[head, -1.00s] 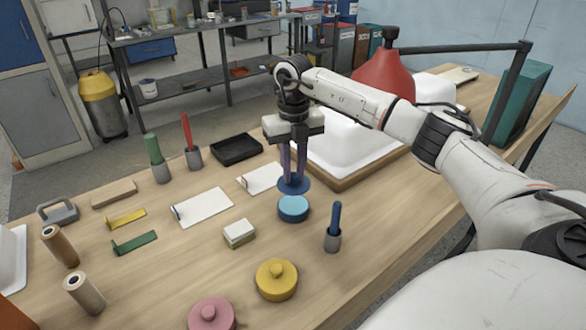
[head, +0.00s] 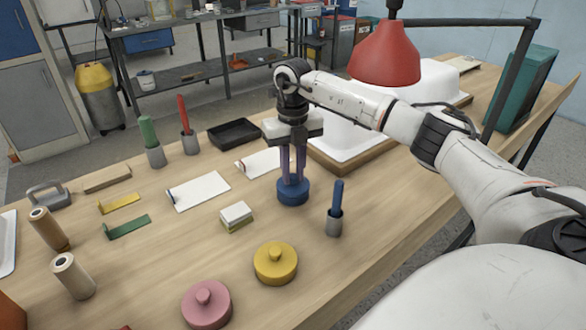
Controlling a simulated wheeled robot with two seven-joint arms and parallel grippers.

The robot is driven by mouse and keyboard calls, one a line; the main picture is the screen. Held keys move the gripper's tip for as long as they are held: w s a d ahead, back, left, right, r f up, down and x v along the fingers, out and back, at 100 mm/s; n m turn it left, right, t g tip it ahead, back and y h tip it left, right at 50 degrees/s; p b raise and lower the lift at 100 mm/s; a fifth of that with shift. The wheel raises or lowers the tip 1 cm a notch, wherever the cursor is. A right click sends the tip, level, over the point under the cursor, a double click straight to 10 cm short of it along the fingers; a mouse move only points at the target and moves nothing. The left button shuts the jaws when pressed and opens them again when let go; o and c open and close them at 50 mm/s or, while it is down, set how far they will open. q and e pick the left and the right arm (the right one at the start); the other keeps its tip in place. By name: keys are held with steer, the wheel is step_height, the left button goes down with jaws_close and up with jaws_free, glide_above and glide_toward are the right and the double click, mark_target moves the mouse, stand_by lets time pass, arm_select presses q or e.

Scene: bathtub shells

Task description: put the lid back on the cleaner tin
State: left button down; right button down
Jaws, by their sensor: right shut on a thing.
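The blue tin (head: 292,198) stands upright on the wooden table, just right of the middle. Its dark blue lid (head: 281,187) sits on top of it and looks level; the light blue top is covered. My right gripper (head: 293,180) points straight down over the tin and is shut on the lid, its fingertips at the middle of the lid. The fingers hide the lid's knob. My left gripper is out of the picture.
A yellow tin (head: 275,264) and a pink tin (head: 207,305), both lidded, stand nearer. A grey cup with a blue handle (head: 334,222) is close right of the blue tin. A sponge block (head: 236,216) lies to its left. A red lamp (head: 385,55) hangs behind my arm.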

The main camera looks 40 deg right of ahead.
steer(key=shift+r+p, duration=0.1)
steer(key=shift+p, duration=0.5)
stand_by(1.0)
steer(key=shift+f, duration=0.25)
stand_by(0.6)
steer(key=shift+p, duration=0.4)
stand_by(0.3)
stand_by(0.4)
steer(key=c, duration=1)
jaws_free()
steer(key=shift+r, duration=0.1)
